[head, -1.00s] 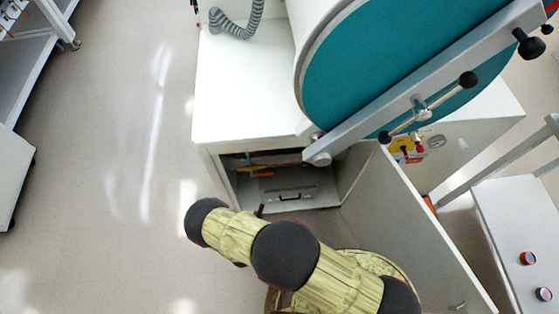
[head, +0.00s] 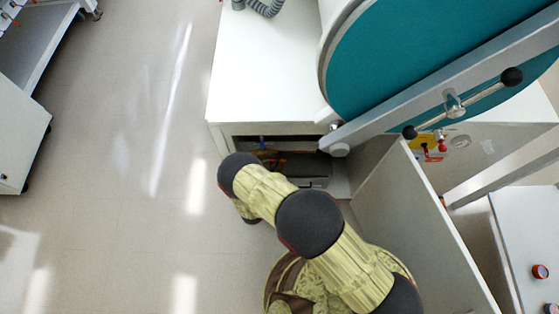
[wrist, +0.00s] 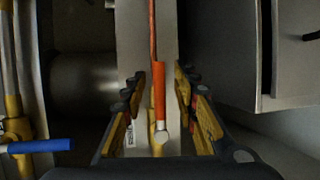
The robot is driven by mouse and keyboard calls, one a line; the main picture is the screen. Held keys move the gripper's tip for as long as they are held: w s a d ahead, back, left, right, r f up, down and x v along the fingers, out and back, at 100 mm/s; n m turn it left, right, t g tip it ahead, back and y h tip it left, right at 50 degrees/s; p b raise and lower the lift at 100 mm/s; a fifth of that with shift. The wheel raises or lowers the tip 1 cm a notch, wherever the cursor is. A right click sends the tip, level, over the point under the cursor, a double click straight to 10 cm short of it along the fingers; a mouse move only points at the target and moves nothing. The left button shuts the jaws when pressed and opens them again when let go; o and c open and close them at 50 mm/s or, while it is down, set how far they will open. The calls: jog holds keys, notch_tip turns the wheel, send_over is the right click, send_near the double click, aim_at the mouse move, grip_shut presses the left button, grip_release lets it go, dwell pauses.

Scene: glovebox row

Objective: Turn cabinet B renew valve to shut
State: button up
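In the wrist view an orange-handled lever (wrist: 160,85) points towards the camera along the middle, with a pale round end. My gripper (wrist: 160,112) is open, one finger on each side of the orange handle with gaps visible. A blue lever handle (wrist: 40,146) sticks out from brass pipework at the lower left, outside the fingers. I cannot read any label telling which valve is which. In the head view my arm hides the gripper in front of the open lower cabinet (head: 222,137); blue and orange bits show dimly inside.
The open cabinet door (head: 425,225) stands right of the opening. Above is the glovebox with a large teal round door (head: 420,60) and a clamp bar. In the wrist view a grey box (wrist: 225,50) is close on the right. Floor to the left is clear.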

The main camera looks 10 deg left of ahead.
jog(key=shift+w, duration=0.3)
jog(key=shift+c, duration=0.4)
jog(key=shift+d, duration=0.1)
grip_shut()
dwell(0.4)
